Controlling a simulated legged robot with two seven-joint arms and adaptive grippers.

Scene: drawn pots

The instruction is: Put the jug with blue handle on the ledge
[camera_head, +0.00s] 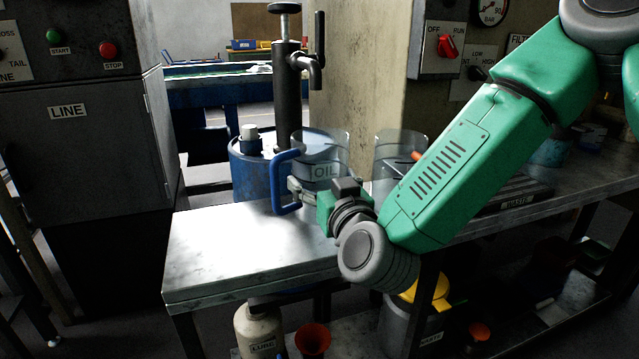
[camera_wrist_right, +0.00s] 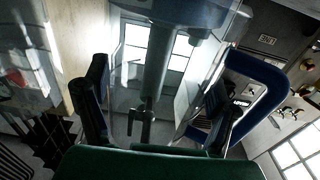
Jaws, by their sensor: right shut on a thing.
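The jug with blue handle is a clear, upright vessel (camera_head: 323,143) in the middle of the head view; its blue handle (camera_head: 276,182) is on its left. In the wrist view the handle (camera_wrist_right: 272,92) loops at the right. My right gripper (camera_head: 300,188) is at the jug's near side, shut on it, its fingers on both sides of clear wall in the wrist view (camera_wrist_right: 152,105). The gripper hides the jug's base, so I cannot tell whether it touches the bench. The bare pale metal top (camera_head: 225,245) lies in front; I cannot tell whether this is the ledge. My left gripper is out of view.
A second clear jug (camera_head: 392,145) with an orange part stands right of the held one, partly behind my arm. A blue drum (camera_head: 250,172) with a dark hand pump (camera_head: 287,105) stands behind the bench. A waste tray (camera_head: 515,200) lies right. The pale top's left part is free.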

